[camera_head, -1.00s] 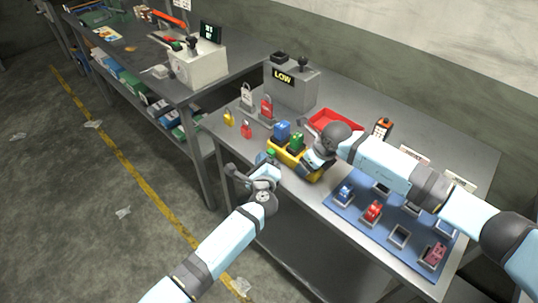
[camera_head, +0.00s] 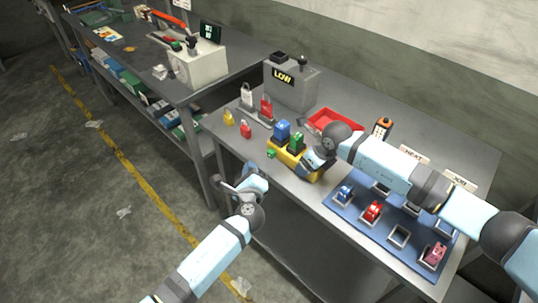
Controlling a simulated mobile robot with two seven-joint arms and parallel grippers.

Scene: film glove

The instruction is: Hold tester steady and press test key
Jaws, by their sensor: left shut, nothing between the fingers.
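The yellow tester (camera_head: 284,159) stands at the front edge of the near bench. A blue block (camera_head: 282,130) and a green block (camera_head: 297,141) sit on top of it. A small green key (camera_head: 271,153) sticks out at its left front. My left gripper (camera_head: 262,181) is shut and empty, in front of the bench edge and apart from the tester. My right gripper (camera_head: 312,163) is at the tester's right end; its fingers are mostly hidden by its own wrist, so its grip is unclear.
A grey box with a LOW display (camera_head: 284,78) stands behind. The floor left is open.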

